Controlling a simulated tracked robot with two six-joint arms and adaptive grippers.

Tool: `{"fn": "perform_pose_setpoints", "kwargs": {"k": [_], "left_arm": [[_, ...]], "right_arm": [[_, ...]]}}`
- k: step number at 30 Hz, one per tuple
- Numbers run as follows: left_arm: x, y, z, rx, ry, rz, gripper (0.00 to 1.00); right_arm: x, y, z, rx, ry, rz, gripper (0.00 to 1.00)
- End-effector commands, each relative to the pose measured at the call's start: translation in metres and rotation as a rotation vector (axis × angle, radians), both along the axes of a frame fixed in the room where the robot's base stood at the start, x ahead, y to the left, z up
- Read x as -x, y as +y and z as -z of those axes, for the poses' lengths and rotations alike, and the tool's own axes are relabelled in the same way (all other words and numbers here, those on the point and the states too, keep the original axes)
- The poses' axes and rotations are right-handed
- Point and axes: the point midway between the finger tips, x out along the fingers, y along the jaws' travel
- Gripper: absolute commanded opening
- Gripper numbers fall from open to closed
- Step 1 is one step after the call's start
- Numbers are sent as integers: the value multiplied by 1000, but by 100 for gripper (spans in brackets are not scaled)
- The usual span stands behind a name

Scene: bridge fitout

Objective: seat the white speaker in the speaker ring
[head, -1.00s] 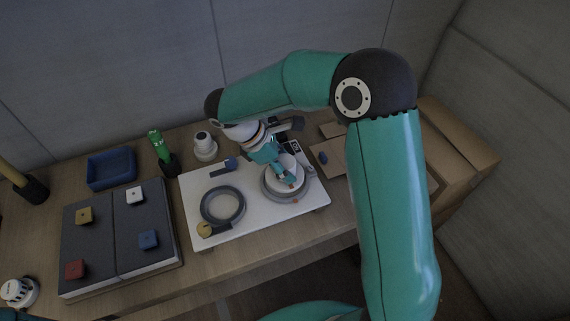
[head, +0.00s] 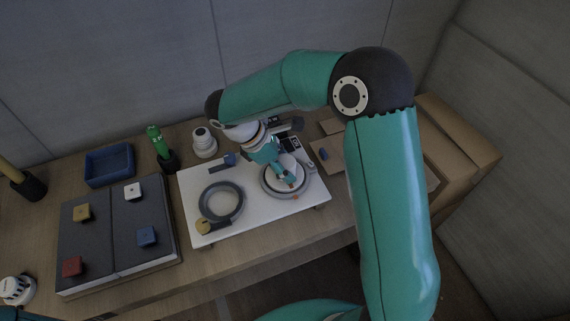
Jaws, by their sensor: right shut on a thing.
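The white speaker (head: 287,164) is a round white piece at the right part of the white board (head: 236,220). It sits at a grey speaker ring (head: 267,187), inside its outline as seen from above. Whether it is fully down cannot be told. My right gripper (head: 285,177) reaches down onto it from behind and is shut on it, hiding part of its top. My left gripper is not in view.
Left of the board is a dark panel (head: 110,268) with several coloured blocks. Behind stand a blue tray (head: 110,164), a green-handled tool in a black holder (head: 167,160) and a white bottle-like object (head: 204,142). Cardboard boxes (head: 455,150) are at the right.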

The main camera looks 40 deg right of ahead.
Motion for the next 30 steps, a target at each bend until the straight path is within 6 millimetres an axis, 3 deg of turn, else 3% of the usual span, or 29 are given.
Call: {"fn": "perform_pose_setpoints", "kwargs": {"k": [23, 24, 29, 30], "left_arm": [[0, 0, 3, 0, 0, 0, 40], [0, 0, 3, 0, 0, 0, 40], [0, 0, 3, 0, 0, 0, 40], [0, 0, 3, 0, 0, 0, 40]], "right_arm": [[0, 0, 7, 0, 0, 0, 5], [0, 0, 7, 0, 0, 0, 55], [0, 0, 7, 0, 0, 0, 82], [0, 0, 7, 0, 0, 0, 83]]}}
